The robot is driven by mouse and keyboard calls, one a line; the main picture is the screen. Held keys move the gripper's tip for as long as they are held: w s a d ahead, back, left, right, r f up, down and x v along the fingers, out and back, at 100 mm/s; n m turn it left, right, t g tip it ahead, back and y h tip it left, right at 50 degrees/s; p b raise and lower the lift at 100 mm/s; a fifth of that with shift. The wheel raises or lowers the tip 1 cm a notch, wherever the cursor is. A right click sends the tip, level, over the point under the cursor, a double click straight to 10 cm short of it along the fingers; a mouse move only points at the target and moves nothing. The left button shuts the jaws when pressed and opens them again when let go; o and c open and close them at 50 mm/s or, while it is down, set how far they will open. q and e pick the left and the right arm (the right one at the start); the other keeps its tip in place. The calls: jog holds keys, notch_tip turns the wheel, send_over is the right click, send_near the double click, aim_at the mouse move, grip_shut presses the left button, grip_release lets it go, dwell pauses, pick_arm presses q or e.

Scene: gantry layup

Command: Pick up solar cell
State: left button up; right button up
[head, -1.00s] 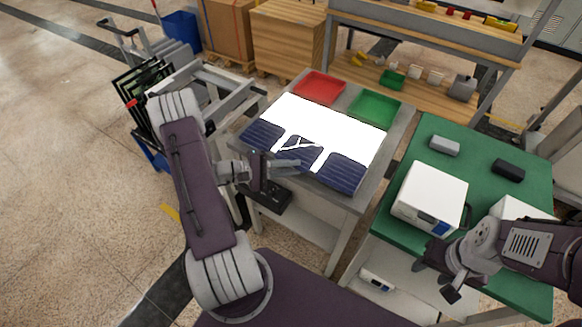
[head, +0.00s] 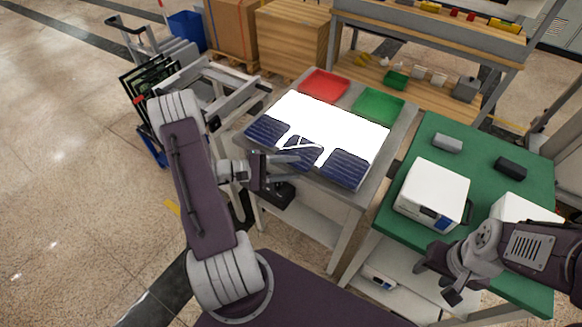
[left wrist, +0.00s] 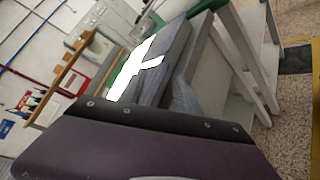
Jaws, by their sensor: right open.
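Dark blue solar cells lie along the near edge of a glowing white light table (head: 325,118): a left cell (head: 265,130), a middle cell (head: 303,152) and a right cell (head: 346,167). The middle cell has a white angular mark or gap on it. My left gripper (head: 292,171) is beside the near edge of the light table, close to the middle cell, with its fingers apart and nothing seen between them. In the left wrist view the dark cells (left wrist: 172,52) show beside the white glow, and the fingers are hidden. My right gripper (head: 439,276) is open and empty by the green table.
A red tray (head: 324,85) and a green tray (head: 376,104) stand at the light table's far side. A green table (head: 420,155) at right holds a white box device (head: 432,188) and small grey and black blocks. A metal frame cart (head: 200,85) stands left.

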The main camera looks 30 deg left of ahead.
pick_arm(q)
jog(key=v, duration=0.9)
jog(key=shift+d, duration=0.1)
